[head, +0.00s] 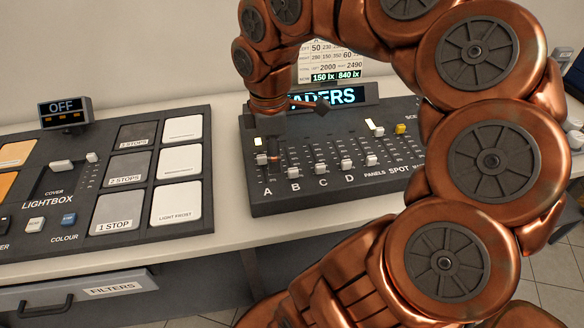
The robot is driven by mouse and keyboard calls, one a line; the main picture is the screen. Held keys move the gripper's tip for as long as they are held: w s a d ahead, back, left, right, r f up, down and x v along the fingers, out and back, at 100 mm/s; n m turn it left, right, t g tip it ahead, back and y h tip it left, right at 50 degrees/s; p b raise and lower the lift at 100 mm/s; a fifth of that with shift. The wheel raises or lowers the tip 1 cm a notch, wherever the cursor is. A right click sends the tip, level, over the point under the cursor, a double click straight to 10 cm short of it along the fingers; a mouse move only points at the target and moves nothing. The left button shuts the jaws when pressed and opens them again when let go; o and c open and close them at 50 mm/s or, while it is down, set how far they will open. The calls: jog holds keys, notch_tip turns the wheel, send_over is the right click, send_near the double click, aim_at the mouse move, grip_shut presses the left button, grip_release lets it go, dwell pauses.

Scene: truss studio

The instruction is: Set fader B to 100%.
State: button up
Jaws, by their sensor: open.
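The fader panel (300,201) is a dark sloped console on the white counter, with labels A, B, C and D along its front edge. Fader B's pale knob (294,171) sits low in its slot, just above its label. My gripper (274,155) points down over the left part of the panel, by fader A's knob (262,158) and left of B's knob. It is open; the exact finger gap and any contact are too small to tell. The lit display (346,96) reading "FADERS" is partly hidden by my arm.
Knobs C (320,168) and D (346,164) stand close to the right of B. My arm covers the panel's right end. A lightbox panel (90,244) with an "OFF" display (65,110) lies to the left. A filters drawer (84,293) is below the counter.

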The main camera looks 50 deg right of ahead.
send_over(293, 169)
jog(key=shift+a+f+n, duration=0.2)
jog(key=shift+f+n, duration=0.2)
jog(key=shift+s+d+f, duration=0.1)
jog(key=shift+d+f, duration=0.05)
jog(key=shift+d, duration=0.05)
jog(key=shift+f+p, duration=0.55)
jog(key=shift+f, duration=3.15)
grip_shut()
